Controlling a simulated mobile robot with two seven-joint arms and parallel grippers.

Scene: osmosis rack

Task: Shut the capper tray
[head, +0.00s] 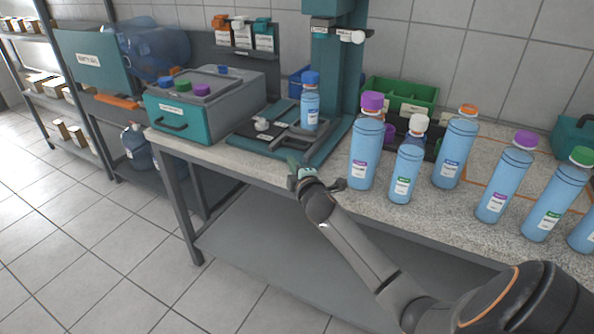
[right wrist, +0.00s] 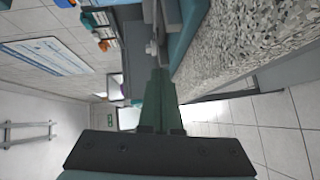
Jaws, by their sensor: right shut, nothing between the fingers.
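The capper (head: 337,70) is a teal machine with an upright column at the back of the bench. Its dark tray (head: 245,131) lies on the teal base, out to the left of the column, with a white knob (head: 262,124) at its front. A blue bottle with a blue cap (head: 310,105) stands upright on the tray side of the base. My right gripper (head: 294,166) is shut and empty at the bench's front edge, in front of the base and apart from the knob. In the right wrist view its green fingers (right wrist: 158,78) are together, with the knob (right wrist: 151,48) beyond. My left gripper is not in view.
Several tall blue bottles (head: 366,150) stand along the bench to the right of my right gripper. A grey and teal box (head: 185,120) with coloured caps on top stands at left. A green bin (head: 400,94) is behind the bottles. The floor in front is clear.

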